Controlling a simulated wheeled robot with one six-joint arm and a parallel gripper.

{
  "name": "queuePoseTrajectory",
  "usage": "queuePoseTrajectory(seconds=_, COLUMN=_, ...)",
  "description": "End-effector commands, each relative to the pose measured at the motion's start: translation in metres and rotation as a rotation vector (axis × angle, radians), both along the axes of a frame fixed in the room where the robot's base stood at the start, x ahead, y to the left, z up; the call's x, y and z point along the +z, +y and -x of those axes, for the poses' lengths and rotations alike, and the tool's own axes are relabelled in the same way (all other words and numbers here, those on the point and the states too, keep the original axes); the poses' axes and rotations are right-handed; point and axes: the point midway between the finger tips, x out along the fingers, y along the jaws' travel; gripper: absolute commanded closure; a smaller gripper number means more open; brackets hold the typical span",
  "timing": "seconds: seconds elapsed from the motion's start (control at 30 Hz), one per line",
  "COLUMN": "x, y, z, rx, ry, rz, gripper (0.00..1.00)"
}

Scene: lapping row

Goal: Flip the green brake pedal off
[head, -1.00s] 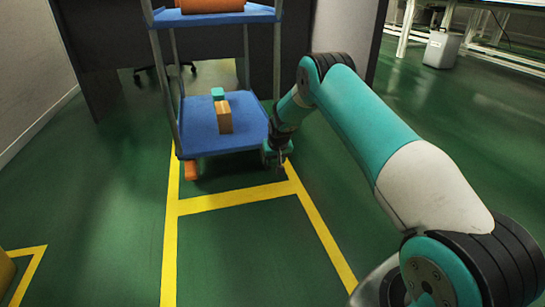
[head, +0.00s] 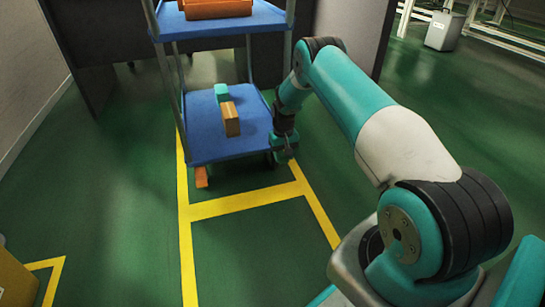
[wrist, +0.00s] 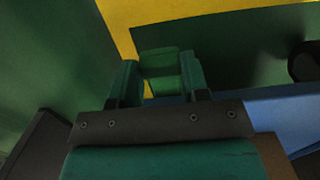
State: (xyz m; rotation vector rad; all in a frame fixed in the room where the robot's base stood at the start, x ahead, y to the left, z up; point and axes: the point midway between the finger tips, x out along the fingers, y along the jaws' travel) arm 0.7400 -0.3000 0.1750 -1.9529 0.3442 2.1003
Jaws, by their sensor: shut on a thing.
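The green brake pedal (wrist: 162,82) shows in the wrist view between the two green fingers of my gripper (wrist: 162,75), which is shut on it. In the head view my gripper (head: 285,150) is at the near right lower corner of the blue trolley (head: 225,153). The pedal cannot be made out clearly from the gripper there. An orange pedal (head: 201,177) sticks out low at the trolley's near left corner, apart from my gripper.
The trolley's lower shelf holds a brown box (head: 231,119) and a teal block (head: 221,92). An orange object (head: 217,8) lies on the top shelf. Yellow lines (head: 245,202) mark the floor. The floor in front is clear. A grey bin (head: 444,30) stands far right.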

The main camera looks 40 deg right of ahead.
Motion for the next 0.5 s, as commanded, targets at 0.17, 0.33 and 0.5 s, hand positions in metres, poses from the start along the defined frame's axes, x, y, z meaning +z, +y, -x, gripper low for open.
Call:
queuePoseTrajectory(seconds=0.17, x=0.0008, y=-0.0082, z=0.003, rx=-0.013, ry=0.012, rz=-0.005, gripper=1.0)
queuePoseTrajectory(seconds=0.33, x=0.0009, y=-0.0083, z=0.0029, rx=-0.013, ry=0.011, rz=-0.005, gripper=1.0)
queuePoseTrajectory(seconds=0.5, x=0.0011, y=-0.0091, z=0.0032, rx=-0.014, ry=0.01, rz=-0.005, gripper=0.32)
